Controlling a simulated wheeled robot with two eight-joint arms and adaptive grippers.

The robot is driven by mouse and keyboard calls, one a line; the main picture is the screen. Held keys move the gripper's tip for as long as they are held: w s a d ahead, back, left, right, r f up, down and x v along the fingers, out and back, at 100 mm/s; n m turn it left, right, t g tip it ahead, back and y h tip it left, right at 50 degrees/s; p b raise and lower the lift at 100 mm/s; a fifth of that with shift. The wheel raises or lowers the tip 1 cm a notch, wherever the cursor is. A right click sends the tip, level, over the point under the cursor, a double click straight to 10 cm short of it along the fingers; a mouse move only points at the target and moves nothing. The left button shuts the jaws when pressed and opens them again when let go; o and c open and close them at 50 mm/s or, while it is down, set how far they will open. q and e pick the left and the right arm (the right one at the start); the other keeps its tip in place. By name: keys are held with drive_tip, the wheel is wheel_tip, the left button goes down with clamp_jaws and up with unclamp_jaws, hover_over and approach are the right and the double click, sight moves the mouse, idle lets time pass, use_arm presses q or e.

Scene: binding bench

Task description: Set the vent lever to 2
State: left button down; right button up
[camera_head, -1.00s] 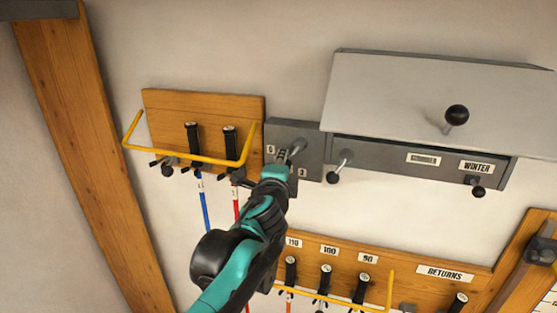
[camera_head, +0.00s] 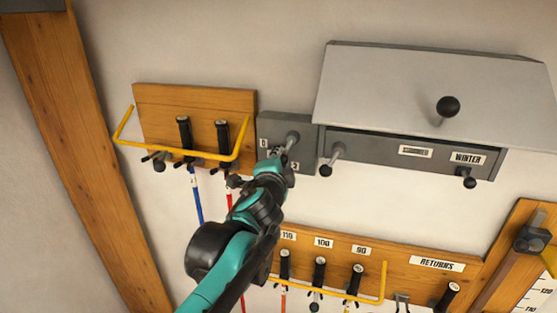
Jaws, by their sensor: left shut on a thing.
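The vent lever (camera_head: 292,138) sits on a grey plate (camera_head: 305,131) on the wall, left of the grey hooded box. Its round hub shows, and its lower part is hidden behind my gripper. The plate carries number labels; a 0 is at the left and a 2 at the lower right, and one between is mostly covered. My left gripper (camera_head: 278,154) is at the lever, just below the hub, and shut on it. Its fingertips are small and partly hidden by my own wrist. My right gripper is not in view.
Right of the plate, a grey hooded box (camera_head: 420,95) juts out with black-knobbed levers and a WINTER label (camera_head: 467,159). At left, a wooden rack (camera_head: 240,103) has a yellow rail (camera_head: 195,155). Below, another wooden rack (camera_head: 390,255) holds several black-handled tools.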

use_arm(q)
drive_tip(key=c, duration=1.3)
unclamp_jaws()
drive_tip(key=shift+d+r, duration=0.2)
drive_tip(key=shift+d, duration=0.05)
drive_tip(key=shift+o, duration=0.7)
drive_tip(key=shift+d, duration=0.2)
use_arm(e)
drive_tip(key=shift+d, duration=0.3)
use_arm(q)
drive_tip(key=shift+a, duration=0.1)
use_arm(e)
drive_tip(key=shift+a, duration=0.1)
use_arm(q)
drive_tip(key=shift+s+a, duration=0.15)
drive_tip(key=shift+s, duration=0.1)
drive_tip(key=v, duration=1.1)
drive_tip(key=shift+s, duration=0.3)
